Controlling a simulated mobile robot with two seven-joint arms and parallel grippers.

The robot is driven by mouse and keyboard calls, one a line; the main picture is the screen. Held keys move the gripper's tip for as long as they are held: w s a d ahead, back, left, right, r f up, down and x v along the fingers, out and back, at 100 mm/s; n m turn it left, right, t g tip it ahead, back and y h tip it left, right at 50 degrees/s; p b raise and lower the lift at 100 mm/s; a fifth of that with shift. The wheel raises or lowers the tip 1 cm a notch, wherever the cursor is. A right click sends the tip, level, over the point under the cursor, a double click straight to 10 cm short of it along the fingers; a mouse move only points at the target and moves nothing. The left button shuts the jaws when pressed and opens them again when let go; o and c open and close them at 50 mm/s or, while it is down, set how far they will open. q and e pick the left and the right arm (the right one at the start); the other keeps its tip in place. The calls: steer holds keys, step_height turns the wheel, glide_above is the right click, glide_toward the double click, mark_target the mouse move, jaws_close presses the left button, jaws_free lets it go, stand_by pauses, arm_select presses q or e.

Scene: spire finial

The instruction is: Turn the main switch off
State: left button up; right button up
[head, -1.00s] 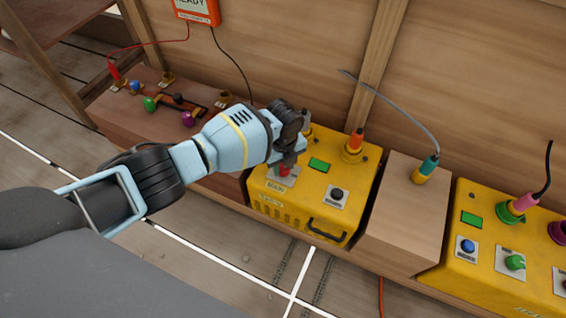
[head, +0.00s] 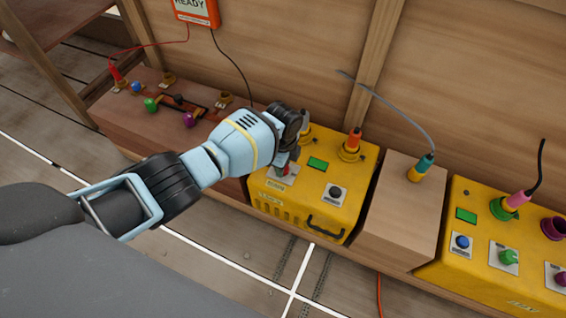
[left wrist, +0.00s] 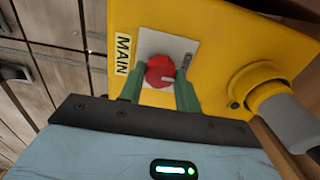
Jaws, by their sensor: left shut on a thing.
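The main switch is a red round knob (left wrist: 159,69) on a pale plate beside a label reading MAIN (left wrist: 124,53). It is on the front left of a yellow box (head: 300,208). In the left wrist view its short white mark points right. My left gripper (left wrist: 161,84) has its two green fingers on either side of the knob and is shut on it. In the head view my left gripper (head: 286,168) reaches down onto the box and mostly covers the knob. My right gripper is in neither view.
The yellow box also has a green screen (head: 317,163), a black knob (head: 335,192), a black handle (head: 324,228) and an orange plug (head: 354,141). A wooden block (head: 405,215) and a second yellow box (head: 490,275) stand to the right. A wooden panel stands behind.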

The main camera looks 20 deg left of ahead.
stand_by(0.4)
arm_select(q)
steer(key=o, duration=0.9)
steer(key=shift+c, duration=0.2)
steer(key=shift+o, duration=0.6)
step_height(320, 180, up, 7)
steer(key=p, duration=0.3)
steer(key=shift+r+p, duration=0.4)
steer(key=shift+r, duration=0.05)
